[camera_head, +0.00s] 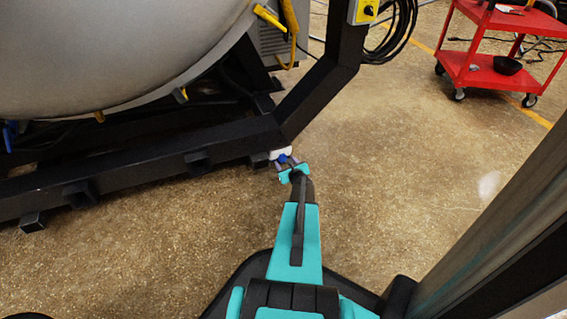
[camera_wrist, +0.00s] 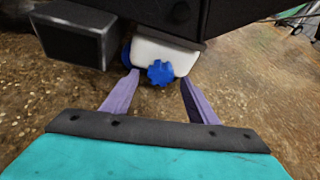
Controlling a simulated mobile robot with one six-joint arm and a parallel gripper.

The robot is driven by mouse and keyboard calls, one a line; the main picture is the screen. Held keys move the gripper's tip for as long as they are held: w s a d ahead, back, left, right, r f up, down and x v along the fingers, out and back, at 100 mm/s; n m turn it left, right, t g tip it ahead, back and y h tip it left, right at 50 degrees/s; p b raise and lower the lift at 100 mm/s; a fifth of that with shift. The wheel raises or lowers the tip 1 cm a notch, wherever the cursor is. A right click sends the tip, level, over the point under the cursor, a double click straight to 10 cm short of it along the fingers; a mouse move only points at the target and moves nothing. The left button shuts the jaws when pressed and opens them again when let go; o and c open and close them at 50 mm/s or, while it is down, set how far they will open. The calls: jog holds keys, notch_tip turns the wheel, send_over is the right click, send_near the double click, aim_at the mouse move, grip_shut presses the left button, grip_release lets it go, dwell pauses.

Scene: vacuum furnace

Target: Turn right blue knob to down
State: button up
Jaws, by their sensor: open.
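A blue knob (camera_wrist: 161,73) sits on the face of a white block (camera_wrist: 165,50) under the black frame. In the wrist view it lies between and just beyond the tips of my open gripper (camera_wrist: 160,80). Part of a second blue knob (camera_wrist: 126,54) shows at the left side of the white block, mostly hidden. In the head view, my gripper (camera_head: 286,164) reaches the white block (camera_head: 279,154) at the frame's lower corner. The blue knob (camera_head: 283,158) shows there between the fingers, small. I cannot tell whether a finger touches it.
The black furnace frame (camera_head: 150,165) runs along the left, below the grey vessel (camera_head: 110,45). A dark box-shaped foot (camera_wrist: 75,35) juts out left of the white block. A red cart (camera_head: 500,40) stands at the back right. The floor (camera_head: 410,150) between is clear.

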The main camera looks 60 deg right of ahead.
jog(key=shift+b+x, duration=0.35)
jog(key=shift+x, duration=1.1)
jog(key=c, duration=1.1)
jog(key=shift+o, duration=0.2)
